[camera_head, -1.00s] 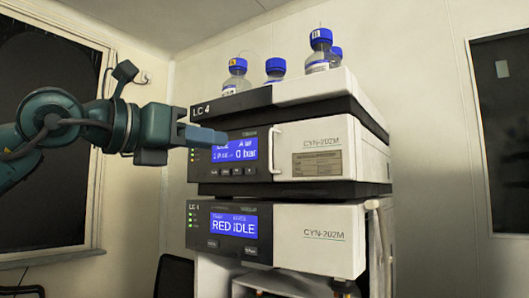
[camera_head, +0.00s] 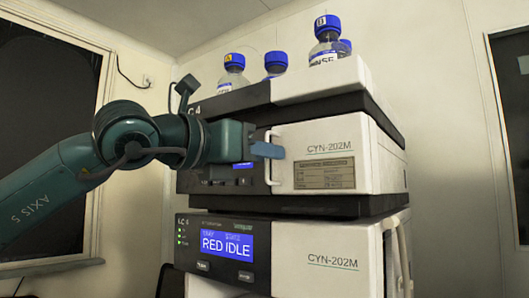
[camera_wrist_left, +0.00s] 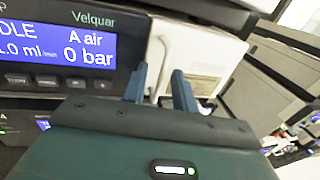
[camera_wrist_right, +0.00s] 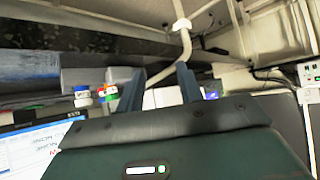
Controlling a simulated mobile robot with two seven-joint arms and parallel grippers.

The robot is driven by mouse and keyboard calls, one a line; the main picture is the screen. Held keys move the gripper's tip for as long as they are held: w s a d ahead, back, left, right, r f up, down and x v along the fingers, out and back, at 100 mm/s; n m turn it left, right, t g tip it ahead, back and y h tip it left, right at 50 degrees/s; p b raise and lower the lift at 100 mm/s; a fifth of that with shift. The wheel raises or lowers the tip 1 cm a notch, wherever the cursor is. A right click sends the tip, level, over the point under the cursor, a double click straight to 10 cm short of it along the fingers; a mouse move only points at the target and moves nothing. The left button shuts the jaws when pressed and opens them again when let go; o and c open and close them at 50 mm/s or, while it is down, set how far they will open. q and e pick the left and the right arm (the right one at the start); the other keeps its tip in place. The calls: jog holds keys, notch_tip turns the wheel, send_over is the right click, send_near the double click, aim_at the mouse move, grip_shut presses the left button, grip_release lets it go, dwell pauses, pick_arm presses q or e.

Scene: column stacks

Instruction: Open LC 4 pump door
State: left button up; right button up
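The upper pump unit carries a label on its dark top, partly hidden by my left arm, that ends in "4". Its white door (camera_head: 312,133) is closed, marked CYN-202M, with a vertical white handle (camera_head: 269,170) at its left edge. My left gripper (camera_head: 266,150) is open, its blue-grey fingers at the handle's height. In the left wrist view the handle (camera_wrist_left: 164,50) appears between the open fingers (camera_wrist_left: 160,88); contact cannot be told. My right gripper (camera_wrist_right: 161,88) is open and empty in the right wrist view, and out of the head view.
A second unit (camera_head: 318,257) with a RED IDLE screen sits below, with its own door. Blue-capped bottles (camera_head: 329,45) stand on top. A whitish pipe (camera_wrist_right: 184,45) passes behind my right fingers. A dark window (camera_head: 45,120) is at left.

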pick_arm(q)
jog(key=shift+s, duration=0.15)
jog(key=shift+c, duration=0.6)
grip_shut()
